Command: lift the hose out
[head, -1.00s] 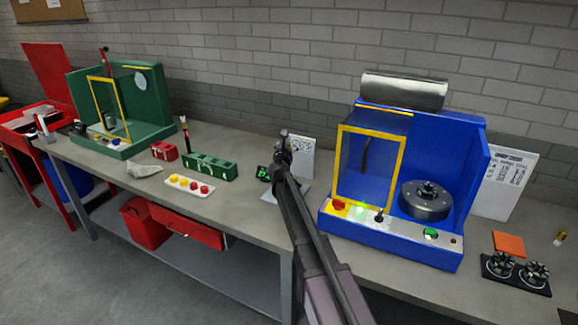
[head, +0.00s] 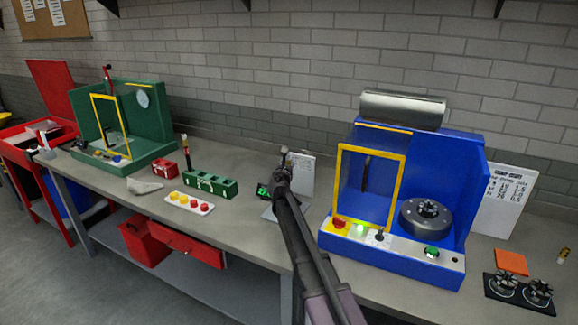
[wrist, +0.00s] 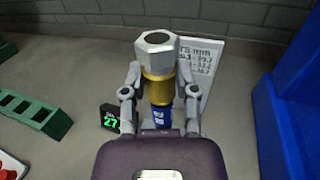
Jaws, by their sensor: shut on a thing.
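My gripper (wrist: 160,78) is shut on an upright piece with a silver hex end, a gold collar and a blue section below. I take this piece to be the hose (wrist: 158,52), though its lower part is hidden behind my wrist. In the head view my gripper (head: 283,170) stands over the bench between the green rack and the blue machine. Only the small top of the held hose (head: 284,150) shows there. Whether its lower end still touches something cannot be told.
The blue machine (head: 437,180) with a yellow-framed guard stands close on the right. The green rack (head: 222,187) and a tray (head: 206,208) of red and yellow pieces lie left. A small display (wrist: 109,118) reading 27 and a printed card (wrist: 207,60) stand close behind the gripper.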

